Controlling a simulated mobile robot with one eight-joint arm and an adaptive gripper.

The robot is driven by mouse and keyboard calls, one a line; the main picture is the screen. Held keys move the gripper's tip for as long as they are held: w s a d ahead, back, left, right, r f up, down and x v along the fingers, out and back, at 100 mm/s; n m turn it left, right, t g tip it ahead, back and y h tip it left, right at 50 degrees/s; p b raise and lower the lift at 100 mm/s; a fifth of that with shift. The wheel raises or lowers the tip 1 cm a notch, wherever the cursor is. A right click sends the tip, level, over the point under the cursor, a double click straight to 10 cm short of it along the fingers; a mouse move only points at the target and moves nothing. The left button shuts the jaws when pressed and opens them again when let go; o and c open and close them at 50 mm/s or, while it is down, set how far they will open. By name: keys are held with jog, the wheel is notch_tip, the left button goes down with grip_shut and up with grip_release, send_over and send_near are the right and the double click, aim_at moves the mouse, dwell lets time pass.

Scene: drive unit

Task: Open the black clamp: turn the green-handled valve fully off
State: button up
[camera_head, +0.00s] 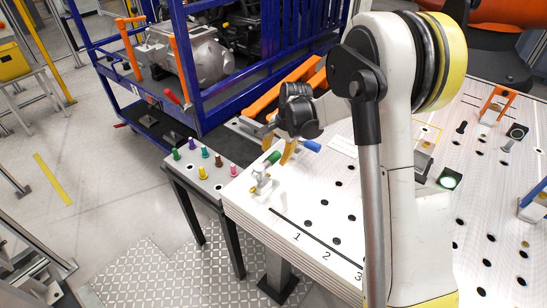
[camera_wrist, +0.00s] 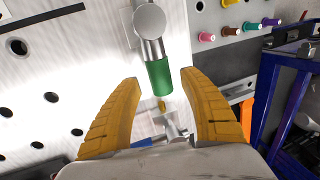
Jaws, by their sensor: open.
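In the wrist view the green handle (camera_wrist: 159,80) extends from the round metal body (camera_wrist: 149,20). My gripper (camera_head: 278,152) is open, its yellow fingers one on either side of the green handle's end. A blue handle (camera_head: 310,145) lies just behind. I cannot make out a black clamp.
A small side table with several coloured pegs (camera_head: 204,155) stands left of the white table (camera_head: 300,225). A blue cart (camera_head: 185,60) with a metal part is behind. Black holes and printed numbers mark the tabletop. A green-lit button (camera_head: 449,178) is at right.

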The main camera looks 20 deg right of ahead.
jog(key=shift+x, duration=1.3)
grip_shut()
